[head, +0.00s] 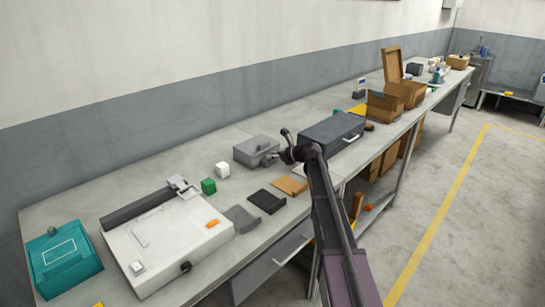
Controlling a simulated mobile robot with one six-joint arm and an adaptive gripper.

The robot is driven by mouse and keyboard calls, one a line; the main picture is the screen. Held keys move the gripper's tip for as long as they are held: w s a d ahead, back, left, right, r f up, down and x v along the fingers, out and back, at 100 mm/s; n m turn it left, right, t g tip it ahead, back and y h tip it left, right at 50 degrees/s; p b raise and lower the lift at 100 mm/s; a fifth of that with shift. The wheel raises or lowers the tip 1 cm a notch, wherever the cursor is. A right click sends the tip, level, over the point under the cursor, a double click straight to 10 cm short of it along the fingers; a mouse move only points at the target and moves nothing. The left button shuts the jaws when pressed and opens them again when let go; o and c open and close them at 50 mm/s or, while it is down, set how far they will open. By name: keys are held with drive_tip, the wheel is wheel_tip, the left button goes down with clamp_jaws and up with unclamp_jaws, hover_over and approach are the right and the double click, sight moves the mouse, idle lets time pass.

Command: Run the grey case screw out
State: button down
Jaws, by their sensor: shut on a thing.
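The grey case (250,149) is a small light grey box on the bench, left of the larger dark grey box. My gripper (270,158) is at the right front side of the grey case, reaching in from the right. Its jaws are shut on the grey case screw at that side. The screw itself is hidden by the fingers and too small to make out, so I cannot tell how far it stands out.
A dark grey box (333,130) with a handle stands close right of my wrist. A white cube (223,169), a green cube (208,186), a black pad (267,201) and a brown pad (290,186) lie nearby. A white machine (165,245) and teal box (65,263) stand left.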

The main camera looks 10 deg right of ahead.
drive_tip(key=shift+w+d+n+g+y, duration=0.1)
drive_tip(key=shift+w+n+g+y, duration=0.05)
drive_tip(key=shift+n+g+y, duration=0.4)
drive_tip(key=shift+w+d+n+g+y, duration=0.1)
drive_tip(key=shift+n+g+y, duration=0.25)
drive_tip(key=shift+n+g, duration=0.35)
drive_tip(key=shift+n, duration=0.25)
drive_tip(key=c, duration=0.5)
unclamp_jaws()
drive_tip(key=shift+g, duration=0.25)
drive_tip(key=shift+s+a+m+t+h, duration=0.15)
drive_tip(key=shift+s+m+t+h, duration=0.15)
drive_tip(key=shift+m+t, duration=0.3)
